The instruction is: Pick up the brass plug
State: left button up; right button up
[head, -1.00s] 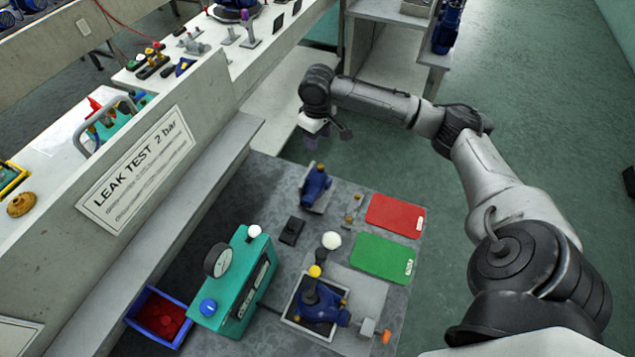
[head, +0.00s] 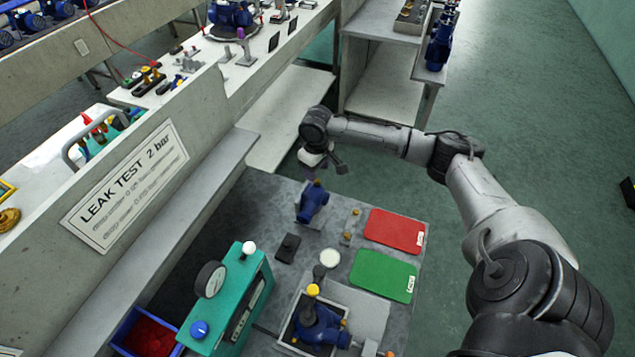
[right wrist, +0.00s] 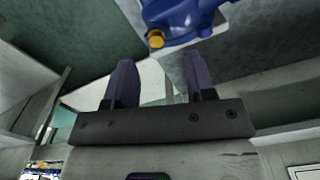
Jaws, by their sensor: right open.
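A blue pump body (head: 313,206) sits on the grey table, below my right gripper in the head view. The right wrist view shows this blue body (right wrist: 184,18) with a brass-coloured hex fitting (right wrist: 156,39) on it, beyond the fingertips. Small brass pieces (head: 354,214) stand on a narrow holder to the right of the pump; I cannot tell which brass piece is the plug. My right gripper (right wrist: 160,78) is open and empty, with both dark fingers apart. In the head view it hangs just above the pump, its fingertips hard to make out. My left gripper is out of view.
A red mat (head: 395,231) and a green mat (head: 383,275) lie at right. A teal gauge box (head: 232,300), a blue bin (head: 148,335) and another pump in a tray (head: 320,326) are nearer. The LEAK TEST panel (head: 125,187) borders the left.

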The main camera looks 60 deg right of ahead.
aim_at(318, 180)
jog(key=f, duration=0.2)
jog(key=f+b, duration=0.1)
jog(key=f, duration=0.1)
jog(key=shift+s+d+f, duration=0.15)
jog(key=shift+d+f, duration=0.05)
jog(key=shift+f, duration=0.05)
grip_shut()
